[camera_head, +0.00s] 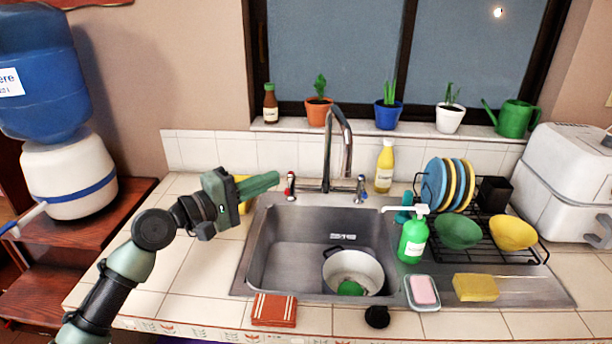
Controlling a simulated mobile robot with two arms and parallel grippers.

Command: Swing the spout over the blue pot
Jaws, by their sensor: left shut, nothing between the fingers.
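The chrome spout (346,140) arches up behind the sink, and its free end hangs to the right of its upright, toward the basin's back. A white-looking pot (369,271) with dark handles stands in the right part of the sink, holding a green item (350,288). Its outer colour is mostly hidden. A blue plant pot (388,117) stands on the windowsill, behind and right of the spout. My left gripper (272,181) is shut and empty, left of the spout and apart from it, its fingers pointing right. My right gripper is not in view.
Two tap handles (291,186) (361,189) flank the spout base. A yellow bottle (384,168) stands to its right. A green soap bottle (412,240) and dish rack (490,245) are right of the basin (285,255). The basin's left part is empty.

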